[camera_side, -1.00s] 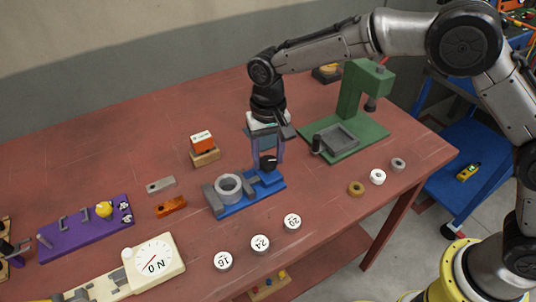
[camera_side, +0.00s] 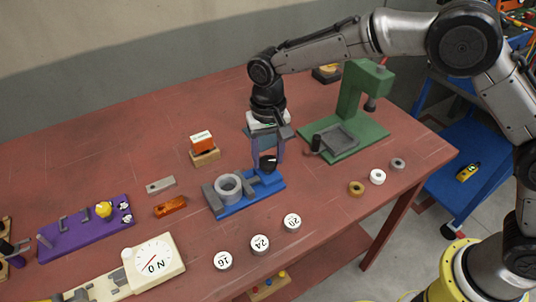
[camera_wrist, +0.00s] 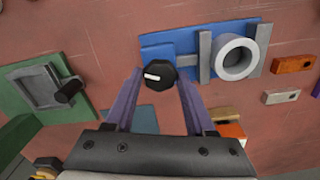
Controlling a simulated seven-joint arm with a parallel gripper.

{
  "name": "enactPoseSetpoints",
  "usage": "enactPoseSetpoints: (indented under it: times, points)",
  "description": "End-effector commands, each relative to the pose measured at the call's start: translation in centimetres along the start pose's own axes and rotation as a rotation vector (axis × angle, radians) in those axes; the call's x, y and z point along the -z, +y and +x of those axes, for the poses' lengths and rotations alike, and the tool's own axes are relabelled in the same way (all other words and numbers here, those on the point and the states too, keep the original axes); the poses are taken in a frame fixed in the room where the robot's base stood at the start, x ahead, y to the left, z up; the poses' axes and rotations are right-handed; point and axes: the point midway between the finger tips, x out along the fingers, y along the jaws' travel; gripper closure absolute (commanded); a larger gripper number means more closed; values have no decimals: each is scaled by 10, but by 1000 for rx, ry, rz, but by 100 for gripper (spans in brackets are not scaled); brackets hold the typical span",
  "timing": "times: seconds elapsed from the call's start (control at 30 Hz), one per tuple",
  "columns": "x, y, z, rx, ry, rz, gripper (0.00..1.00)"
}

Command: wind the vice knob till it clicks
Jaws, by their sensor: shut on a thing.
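The blue vice (camera_side: 234,207) stands on the red table, with grey jaws on either side of an upright grey ring (camera_side: 229,185). The ring also shows in the wrist view (camera_wrist: 235,58). The black vice knob (camera_side: 268,166) is at the vice's right end. In the wrist view the knob (camera_wrist: 160,74) has a white mark on its top. My gripper (camera_side: 267,160) points down over the knob, its two purple fingers on either side. It is shut on the knob; the fingertips (camera_wrist: 160,80) sit at its edges.
A green press (camera_side: 345,130) stands to the right. An orange block on a wooden block (camera_side: 205,157) is behind the vice. Numbered white discs (camera_side: 260,244) lie in front, small rings (camera_side: 377,176) to the right. A dial gauge (camera_side: 153,262) is at front left.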

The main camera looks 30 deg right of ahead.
Motion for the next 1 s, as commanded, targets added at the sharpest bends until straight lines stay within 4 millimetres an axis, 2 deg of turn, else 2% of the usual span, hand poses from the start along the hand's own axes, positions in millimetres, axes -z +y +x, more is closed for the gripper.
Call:
enactPoseSetpoints:
  times: [0.3,0.33,0.47,0.5,0.8,1.0]
  points:
    - [2,0,0,2,6,1,100]
    - [2,0,0,2,6,1,42]
    - [2,0,0,1,4,1,18]
    - [2,0,0,1,4,1,16]
    - [1,0,-1,1,2,0,16]
    - [1,-1,-24,4,5,0,16]
